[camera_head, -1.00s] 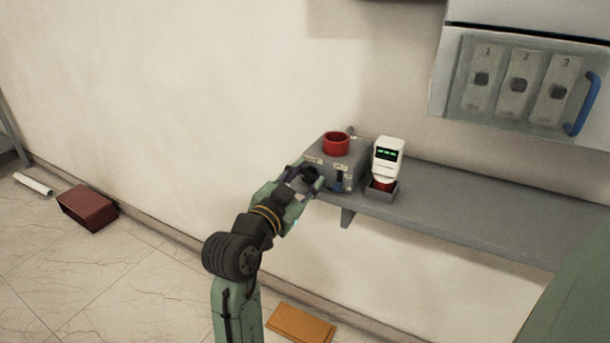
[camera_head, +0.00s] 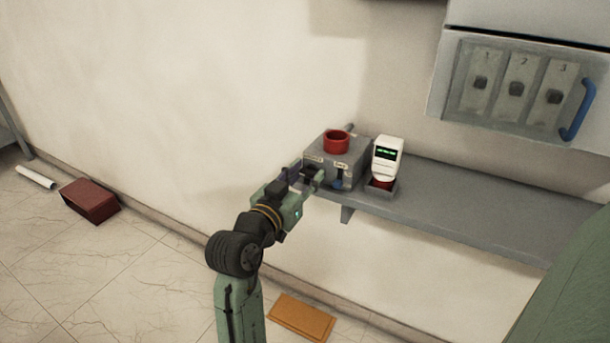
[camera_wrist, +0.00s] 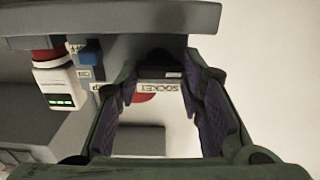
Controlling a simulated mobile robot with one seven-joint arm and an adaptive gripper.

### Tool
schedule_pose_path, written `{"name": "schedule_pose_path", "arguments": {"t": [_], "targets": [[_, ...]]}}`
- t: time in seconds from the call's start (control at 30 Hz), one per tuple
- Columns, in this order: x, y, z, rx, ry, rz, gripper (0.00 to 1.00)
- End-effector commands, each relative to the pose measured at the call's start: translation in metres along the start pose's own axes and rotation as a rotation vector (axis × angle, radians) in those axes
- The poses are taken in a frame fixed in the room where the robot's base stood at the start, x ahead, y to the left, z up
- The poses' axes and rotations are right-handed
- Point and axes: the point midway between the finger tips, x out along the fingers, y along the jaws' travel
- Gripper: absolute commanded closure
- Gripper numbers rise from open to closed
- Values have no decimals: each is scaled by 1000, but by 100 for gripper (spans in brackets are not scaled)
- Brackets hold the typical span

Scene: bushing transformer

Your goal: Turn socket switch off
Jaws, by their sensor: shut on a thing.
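A grey box (camera_head: 350,158) with a red ring (camera_head: 336,141) on top stands on the wall shelf. The wrist view shows its front upside down, with a label reading SOCKET (camera_wrist: 158,87) and a dark switch part (camera_wrist: 160,72) beside it. My gripper (camera_head: 309,178) is at the box's front left. In the wrist view my gripper (camera_wrist: 163,82) has its fingers on both sides of the dark switch part and is shut on it. The fingers hide part of the switch, so its setting is unclear. A blue switch (camera_wrist: 90,52) is beside it, outside the fingers.
A white device with a green display (camera_head: 386,158) stands in a small holder right of the box. The grey shelf (camera_head: 470,210) is clear farther right. A panel with numbered switches (camera_head: 520,85) hangs above. A red box (camera_head: 90,200) and an orange board (camera_head: 301,317) lie on the floor.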

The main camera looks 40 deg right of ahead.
Motion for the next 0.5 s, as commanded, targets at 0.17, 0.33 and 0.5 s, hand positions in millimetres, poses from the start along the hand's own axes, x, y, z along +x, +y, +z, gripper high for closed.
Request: {"name": "schedule_pose_path", "arguments": {"t": [0.17, 0.33, 0.5], "targets": [[0, 0, 1, -3, -1, 1, 93], [0, 0, 1, -2, -1, 1, 57], [0, 0, 0, -1, -1, 1, 57]]}}
